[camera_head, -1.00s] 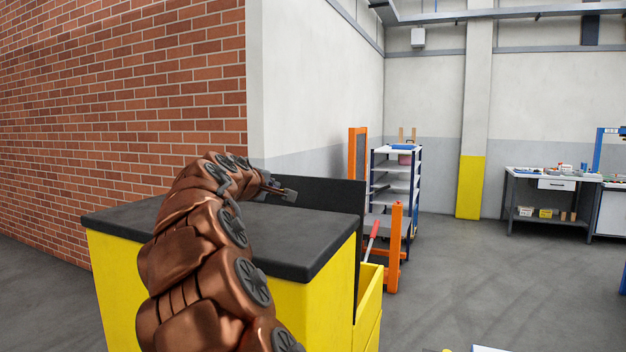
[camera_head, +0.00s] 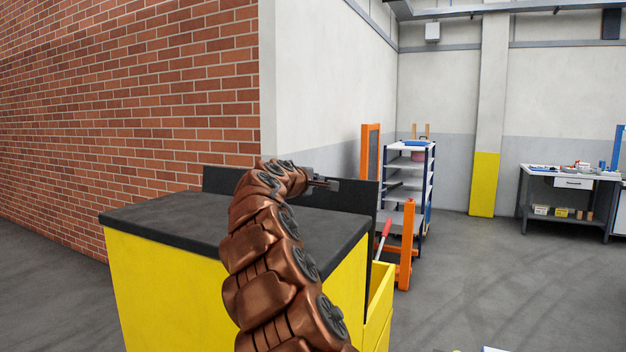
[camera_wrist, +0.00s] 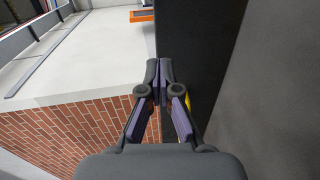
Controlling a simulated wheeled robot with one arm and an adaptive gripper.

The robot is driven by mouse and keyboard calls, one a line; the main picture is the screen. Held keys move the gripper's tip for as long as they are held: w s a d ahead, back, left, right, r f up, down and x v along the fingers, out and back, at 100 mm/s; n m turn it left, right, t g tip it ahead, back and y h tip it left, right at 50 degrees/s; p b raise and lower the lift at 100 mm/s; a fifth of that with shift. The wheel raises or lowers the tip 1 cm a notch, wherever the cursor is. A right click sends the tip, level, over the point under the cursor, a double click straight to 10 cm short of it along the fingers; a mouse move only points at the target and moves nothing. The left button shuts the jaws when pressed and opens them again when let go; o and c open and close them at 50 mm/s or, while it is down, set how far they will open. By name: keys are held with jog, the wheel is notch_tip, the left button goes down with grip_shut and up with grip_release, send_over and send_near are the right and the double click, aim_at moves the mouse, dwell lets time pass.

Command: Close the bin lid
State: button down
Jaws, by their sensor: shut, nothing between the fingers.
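A yellow cabinet-like bin (camera_head: 185,285) with a flat black top (camera_head: 190,222) stands in front of me in the head view. A black panel (camera_head: 222,180), seemingly the bin lid, stands upright along the far side of the top. My gripper (camera_head: 328,184) is shut and empty, above the black top close to the panel; I cannot tell whether they touch. In the wrist view my gripper (camera_wrist: 158,72) has its fingertips together, with a dark panel (camera_wrist: 185,45) just beyond and right of them. My arm hides part of the bin and panel.
A yellow open box (camera_head: 382,290) adjoins the bin's right side. A red-handled tool (camera_head: 385,232), an orange post (camera_head: 407,245) and a shelf rack (camera_head: 428,185) stand beyond. A brick wall (camera_head: 130,110) is at left. The floor (camera_head: 465,275) at right is mostly clear.

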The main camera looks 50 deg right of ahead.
jog(key=p+x, duration=0.2)
jog(key=x, duration=0.6)
jog(key=shift+w+d+p, duration=0.15)
jog(key=shift+d+p, duration=0.15)
jog(key=shift+p, duration=0.05)
jog(key=shift+f, duration=0.1)
dwell(0.5)
